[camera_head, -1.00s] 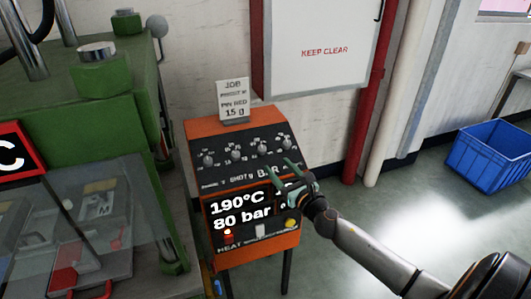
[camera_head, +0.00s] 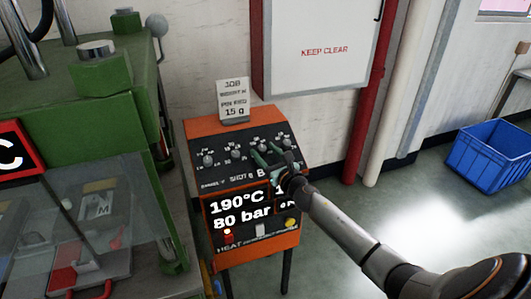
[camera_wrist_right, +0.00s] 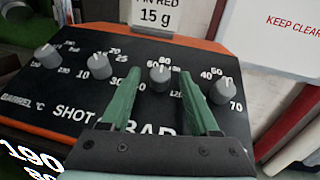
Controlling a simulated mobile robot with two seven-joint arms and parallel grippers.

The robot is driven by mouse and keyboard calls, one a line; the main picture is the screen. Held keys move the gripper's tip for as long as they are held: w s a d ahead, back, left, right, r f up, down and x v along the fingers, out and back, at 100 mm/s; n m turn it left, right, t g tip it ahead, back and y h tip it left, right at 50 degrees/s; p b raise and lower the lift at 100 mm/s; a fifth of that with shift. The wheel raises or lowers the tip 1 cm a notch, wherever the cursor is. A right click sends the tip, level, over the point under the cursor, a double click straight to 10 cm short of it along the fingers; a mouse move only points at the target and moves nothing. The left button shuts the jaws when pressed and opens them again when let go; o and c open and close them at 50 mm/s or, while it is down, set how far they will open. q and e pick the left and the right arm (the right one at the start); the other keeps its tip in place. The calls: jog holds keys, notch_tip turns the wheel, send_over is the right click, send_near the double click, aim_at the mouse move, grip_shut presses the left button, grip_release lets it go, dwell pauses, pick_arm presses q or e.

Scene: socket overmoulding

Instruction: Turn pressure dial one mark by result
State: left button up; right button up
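The orange control box (camera_head: 192,128) has a sloped black panel with a row of several grey dials. The pressure dial (camera_wrist_right: 159,73), above the letters "BAR", is third from the left. My right gripper (camera_wrist_right: 160,80) is open, its two green fingers on either side of this dial in the wrist view. I cannot tell whether they touch it. In the head view my right gripper (camera_head: 266,152) is over the panel's right half, just below the pressure dial (camera_head: 262,147). The display (camera_head: 238,210) reads 190°C and 80 bar; its right part is hidden by my gripper. My left gripper is out of view.
The rightmost dial (camera_wrist_right: 222,90) is close beside the right finger. The shot dial (camera_wrist_right: 98,65) is left of the fingers. A job card (camera_head: 233,100) stands on the box. A green machine (camera_head: 110,130) is at left, a blue crate (camera_head: 487,158) on the floor at right.

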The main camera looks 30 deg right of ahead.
grip_shut()
jog(key=shift+h, duration=0.3)
dwell(0.3)
jog(key=m+h, duration=0.2)
jog(key=m+g+h, duration=0.1)
jog(key=m+h, duration=0.1)
jog(key=shift+w+a+m, duration=0.1)
jog(key=shift+a+m, duration=0.2)
jog(key=shift+a, duration=0.1)
jog(key=m+g+h, duration=0.1)
jog(key=m+h, duration=0.1)
jog(key=m+g+h+b, duration=0.1)
jog(key=m+g+h, duration=0.1)
jog(key=m, duration=0.1)
jog(key=shift+w+a+h, duration=0.15)
jog(key=shift+a+h, duration=0.05)
jog(key=shift+h, duration=0.2)
jog(key=shift+m+g, duration=0.4)
jog(key=shift+m, duration=0.1)
jog(key=shift+o, duration=0.4)
grip_release()
